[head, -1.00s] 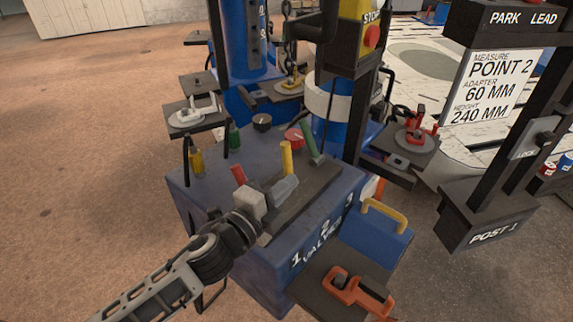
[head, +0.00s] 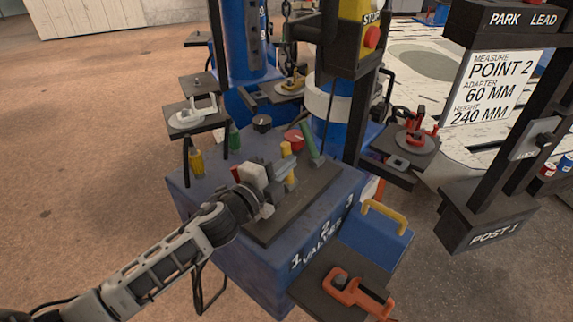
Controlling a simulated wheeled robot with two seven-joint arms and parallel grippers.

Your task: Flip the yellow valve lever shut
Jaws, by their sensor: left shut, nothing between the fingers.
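The yellow valve lever (head: 286,149) stands upright on the dark valve plate (head: 317,190) on top of the blue valve box. It is the middle lever, between a red and a green one. My left gripper (head: 282,177) is shut and empty, right in front of the yellow lever, and hides its middle part. I cannot tell whether it touches the lever. The green lever (head: 308,141) leans at the right, clear of the gripper. The red lever (head: 236,174) is mostly hidden behind my left gripper. My right gripper is not in view.
An orange clamp (head: 357,294) lies on a lower shelf at the front right.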

